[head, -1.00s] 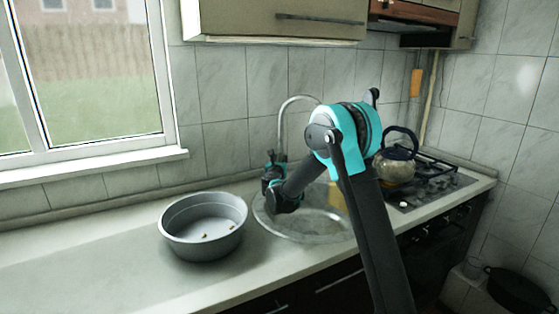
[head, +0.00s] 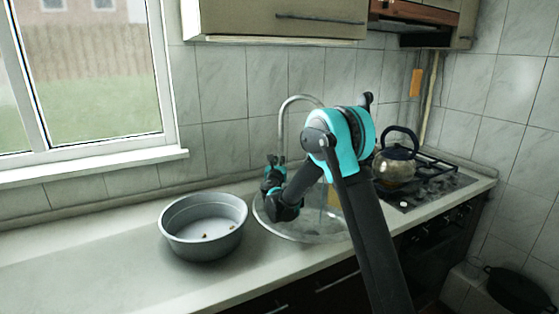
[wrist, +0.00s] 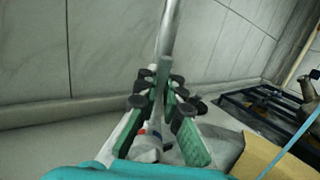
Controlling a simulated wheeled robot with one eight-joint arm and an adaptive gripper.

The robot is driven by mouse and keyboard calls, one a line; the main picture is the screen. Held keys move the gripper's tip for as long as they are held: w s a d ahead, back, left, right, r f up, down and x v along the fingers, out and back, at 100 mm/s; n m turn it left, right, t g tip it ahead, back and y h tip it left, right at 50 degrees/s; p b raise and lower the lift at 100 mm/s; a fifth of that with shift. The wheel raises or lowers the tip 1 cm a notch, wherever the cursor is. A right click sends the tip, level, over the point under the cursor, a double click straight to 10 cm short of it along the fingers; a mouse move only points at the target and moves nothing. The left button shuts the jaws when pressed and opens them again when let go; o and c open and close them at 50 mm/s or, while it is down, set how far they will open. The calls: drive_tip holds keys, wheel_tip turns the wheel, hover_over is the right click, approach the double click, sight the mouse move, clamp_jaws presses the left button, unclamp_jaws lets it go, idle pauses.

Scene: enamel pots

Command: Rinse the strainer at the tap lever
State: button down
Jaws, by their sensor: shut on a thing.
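My gripper (head: 274,170) is at the base of the curved tap (head: 283,120), behind the sink (head: 290,238). In the wrist view its green-backed fingers (wrist: 162,88) are closed together around a thin part at the tap, which I take as the tap lever; the fingers hide most of it. I cannot make out a strainer for sure. A tan block-like thing (wrist: 272,158) sits right of my fingers, partly hidden by my arm in the head view.
A round grey basin (head: 203,226) with a few small brown bits stands on the counter (head: 90,265) left of the sink. A kettle (head: 396,168) stands on the gas hob (head: 440,182) to the right. The left counter is clear.

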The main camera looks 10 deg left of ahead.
idle(0.3)
drive_tip(key=c, duration=1.6)
unclamp_jaws()
drive_tip(key=shift+s, duration=0.1)
drive_tip(key=s, duration=0.4)
drive_tip(key=s+f, duration=0.1)
drive_tip(key=s, duration=0.6)
drive_tip(key=shift+s+f, duration=0.2)
drive_tip(key=shift+s, duration=0.2)
drive_tip(key=shift+d, duration=0.1)
drive_tip(key=shift+c, duration=0.7)
